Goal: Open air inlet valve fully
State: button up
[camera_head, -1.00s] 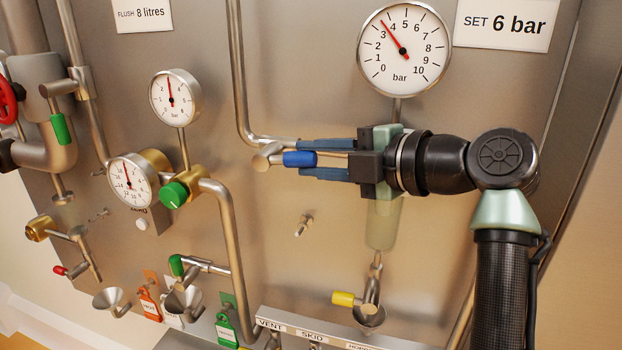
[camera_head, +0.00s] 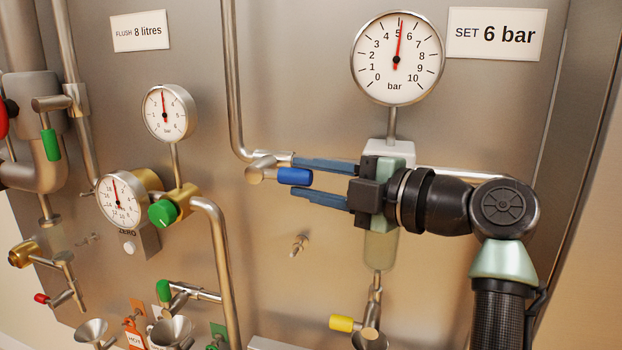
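My gripper (camera_head: 292,175) reaches in from the right. Its two blue fingers are apart, one above and one below the blue handle, which sits between their tips. A gap shows around the handle, and whether a finger touches it is unclear. The pipe behind the fingers is partly hidden. The big gauge (camera_head: 397,80) reads just above 5 bar.
A sign (camera_head: 495,35) says SET 6 bar. A pale green filter bowl (camera_head: 380,245) hangs behind my gripper, with a yellow-handled valve (camera_head: 345,323) below. A green knob (camera_head: 162,213) and smaller gauges are at left. The panel between is mostly clear.

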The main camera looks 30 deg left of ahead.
jog(key=o, duration=0.3)
jog(key=s+d+b, duration=0.2)
jog(key=d, duration=1)
jog(key=shift+d+r+b, duration=0.3)
jog(key=shift+d+r, duration=0.05)
jog(key=shift+r, duration=0.1)
